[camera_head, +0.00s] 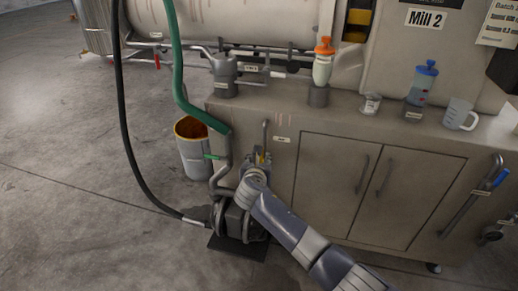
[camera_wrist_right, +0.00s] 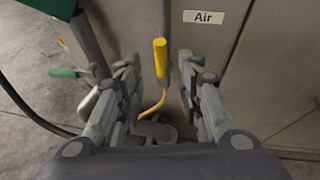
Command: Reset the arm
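My right arm reaches in from the lower right of the head view, and its right gripper (camera_head: 259,160) is in front of the cabinet's left end. In the right wrist view the right gripper (camera_wrist_right: 164,85) has its two fingers spread apart with nothing held between them. The fingers look clear of the lever. My left gripper is in neither view.
A pump (camera_head: 240,222) with a green hose (camera_head: 178,60) and a black hose (camera_head: 122,110) stands below the gripper. A bucket (camera_head: 192,158) is to the left. The cabinet top holds an orange-capped bottle (camera_head: 323,65), a blue-capped bottle (camera_head: 422,84), a jar (camera_head: 371,104) and a measuring jug (camera_head: 458,114). Floor at left is clear.

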